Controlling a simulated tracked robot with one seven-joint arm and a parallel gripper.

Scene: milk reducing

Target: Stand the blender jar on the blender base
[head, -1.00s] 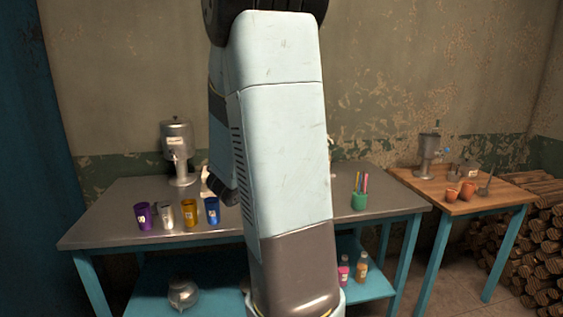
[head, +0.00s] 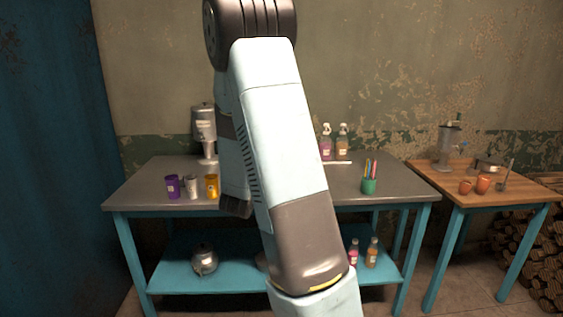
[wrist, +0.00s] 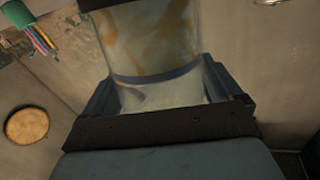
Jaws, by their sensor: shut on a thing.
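In the wrist view my gripper (wrist: 160,90) is shut around a clear, see-through jar (wrist: 150,45), which I take to be the blender jar. It has a dark band low on its wall and a dark part at the top edge of the picture. The jar's full length is cut off there. In the head view my own arm covers the middle, and neither the held jar nor my fingertips can be made out. I cannot clearly identify the blender base; a grey appliance (head: 449,145) stands on the wooden table, but its kind is unclear.
The metal-topped table (head: 140,190) holds cups at left, a dispenser (head: 204,125), spray bottles (head: 326,142) and a green pencil cup (head: 369,184). A kettle (head: 204,259) sits on the lower shelf.

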